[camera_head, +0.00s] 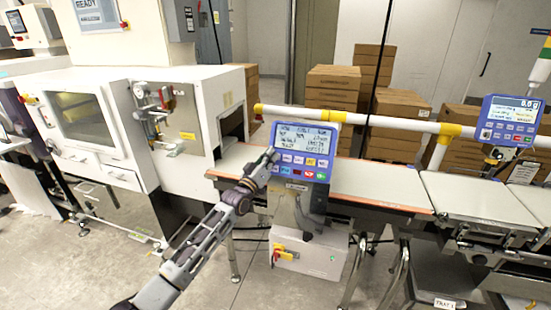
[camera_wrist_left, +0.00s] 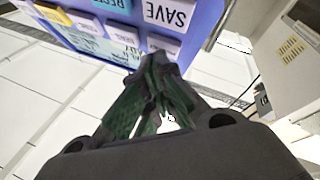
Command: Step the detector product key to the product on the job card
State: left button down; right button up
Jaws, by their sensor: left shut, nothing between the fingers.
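The blue detector panel (camera_head: 318,176) stands over the belt in the middle of the head view, with a lit text display (camera_head: 303,139) above rows of coloured keys. The display text is too small to read. My left gripper (camera_head: 271,154) is shut and empty at the panel's left edge, by the key rows. In the left wrist view the panel (camera_wrist_left: 207,22) appears upside down, with a SAVE key (camera_wrist_left: 168,12) readable. The shut fingertips (camera_wrist_left: 154,62) are close to a grey key; I cannot tell whether they touch it. I cannot identify the product key or job card.
A white cabinet machine (camera_head: 180,90) stands left of the panel. A white pipe (camera_head: 385,122) with yellow joints runs behind the belt (camera_head: 375,180). A second blue panel (camera_head: 510,120) stands at the right. Cardboard boxes (camera_head: 333,85) are stacked behind.

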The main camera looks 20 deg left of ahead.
pick_arm(q)
jog(key=shift+w, duration=0.1)
dwell(0.3)
dwell(0.4)
jog(key=shift+s+r+p, duration=0.3)
jog(key=shift+s+p, duration=0.45)
jog(key=s+p, duration=0.1)
jog(key=s+r+p, duration=0.1)
jog(key=s+p, duration=0.1)
jog(key=s+r+p, duration=0.1)
jog(key=shift+s+a+r+p, duration=0.1)
jog(key=shift+s+r+p, duration=0.1)
jog(key=shift+p, duration=0.15)
dwell(0.5)
jog(key=shift+f, duration=0.1)
